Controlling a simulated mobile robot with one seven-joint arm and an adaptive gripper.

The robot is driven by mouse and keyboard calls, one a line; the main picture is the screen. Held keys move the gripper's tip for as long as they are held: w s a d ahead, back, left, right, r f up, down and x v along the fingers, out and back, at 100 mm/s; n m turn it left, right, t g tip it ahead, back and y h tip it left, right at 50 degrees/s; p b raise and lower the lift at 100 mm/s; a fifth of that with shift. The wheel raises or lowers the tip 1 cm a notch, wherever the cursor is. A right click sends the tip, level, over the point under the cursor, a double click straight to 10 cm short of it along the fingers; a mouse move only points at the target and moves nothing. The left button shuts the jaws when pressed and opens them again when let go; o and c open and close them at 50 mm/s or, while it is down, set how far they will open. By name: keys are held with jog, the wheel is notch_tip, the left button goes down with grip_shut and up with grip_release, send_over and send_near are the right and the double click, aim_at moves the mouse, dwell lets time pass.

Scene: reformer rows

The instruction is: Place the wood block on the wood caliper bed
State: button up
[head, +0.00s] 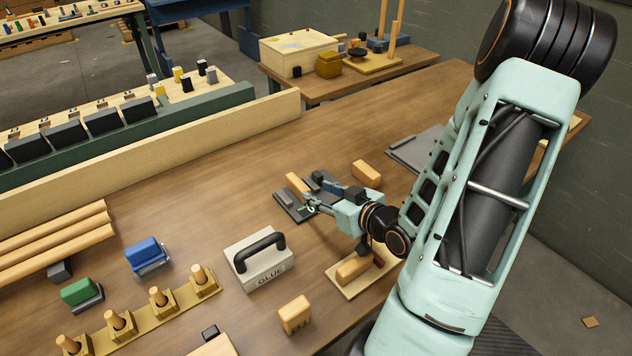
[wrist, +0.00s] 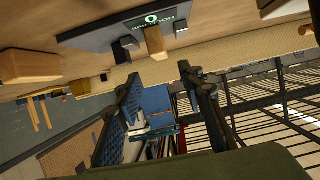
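A dark grey plate (head: 286,209) with small dark upright pieces and printed lettering lies mid-table in the head view; it may be the caliper bed. It also shows at the top of the wrist view (wrist: 95,38). A slim light wood piece (head: 296,184) is on or against it, also seen in the wrist view (wrist: 155,42). A separate wood block (head: 366,173) lies to its right; a block shows at left in the wrist view (wrist: 30,66). I cannot tell which block the task means. My gripper (wrist: 159,73) is open and empty, beside the plate.
A grey GLUE box (head: 260,261) with a black handle stands nearer. Another wood block (head: 357,268) lies on a light board (head: 343,284), and one (head: 295,313) lies at the front. A long wooden rail (head: 150,165) borders the table's back left.

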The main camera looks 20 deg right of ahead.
jog(key=shift+s+r+p, duration=0.2)
jog(key=shift+s+p, duration=0.15)
jog(key=shift+p, duration=0.1)
jog(key=shift+f, duration=0.1)
